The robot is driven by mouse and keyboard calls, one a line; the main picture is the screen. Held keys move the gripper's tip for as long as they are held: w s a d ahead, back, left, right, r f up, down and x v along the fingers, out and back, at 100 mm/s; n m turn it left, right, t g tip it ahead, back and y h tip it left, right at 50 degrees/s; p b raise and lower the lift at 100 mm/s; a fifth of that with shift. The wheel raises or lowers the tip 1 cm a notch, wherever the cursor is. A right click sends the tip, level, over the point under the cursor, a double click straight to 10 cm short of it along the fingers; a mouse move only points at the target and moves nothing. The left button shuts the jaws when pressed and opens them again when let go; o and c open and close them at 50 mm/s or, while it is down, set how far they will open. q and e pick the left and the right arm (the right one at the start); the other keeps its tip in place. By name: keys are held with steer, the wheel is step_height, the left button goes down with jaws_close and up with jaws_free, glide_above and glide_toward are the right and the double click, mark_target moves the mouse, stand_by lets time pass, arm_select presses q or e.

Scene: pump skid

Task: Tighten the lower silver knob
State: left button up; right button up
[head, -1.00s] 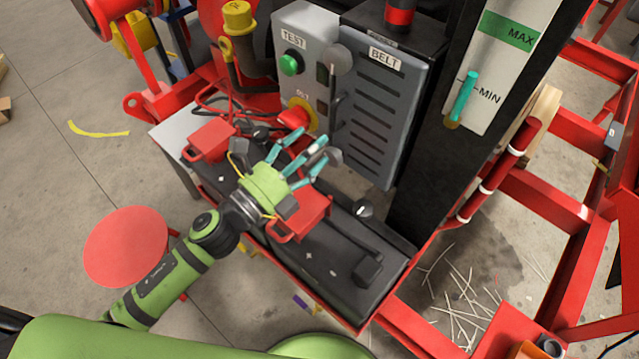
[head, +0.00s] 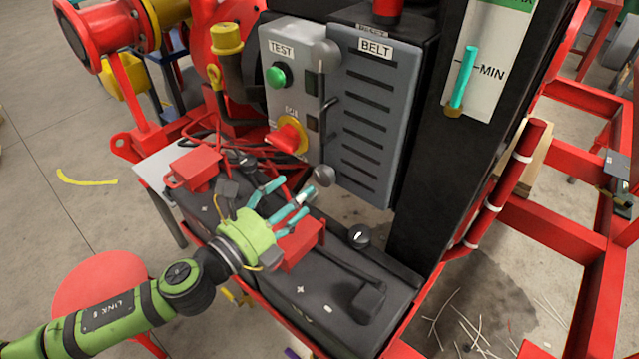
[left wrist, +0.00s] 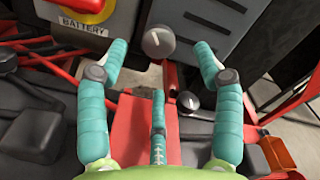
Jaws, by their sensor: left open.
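The lower silver knob (head: 323,177) is a round grey knob with a pale line, at the bottom edge of the grey panel door. In the left wrist view the knob (left wrist: 158,42) lies ahead, between and slightly beyond the fingertips. The upper silver knob (head: 326,53) is near the door's top left corner. My left gripper (head: 290,200) is open and empty, with teal fingers spread. It is to the lower left of the lower knob in the head view, and I see no contact. My right gripper is in neither view.
A red selector switch (head: 290,136) and a green button (head: 277,76) are left of the door. Below are black batteries with red terminal covers (head: 190,168) and cables. A black knob (head: 359,236) stands behind the batteries. A black post (head: 428,150) is at the right.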

mark_target(320, 178)
arm_select(q)
steer(key=shift+w+d+f, duration=0.2)
steer(key=shift+w+f, duration=0.1)
steer(key=p+x, duration=0.1)
steer(key=x, duration=0.5)
steer(key=shift+w+d+f+p, duration=0.15)
steer(key=shift+w+d+p, duration=0.1)
steer(key=shift+p, duration=0.1)
steer(key=shift+c, duration=0.4)
steer(key=c, duration=1.1)
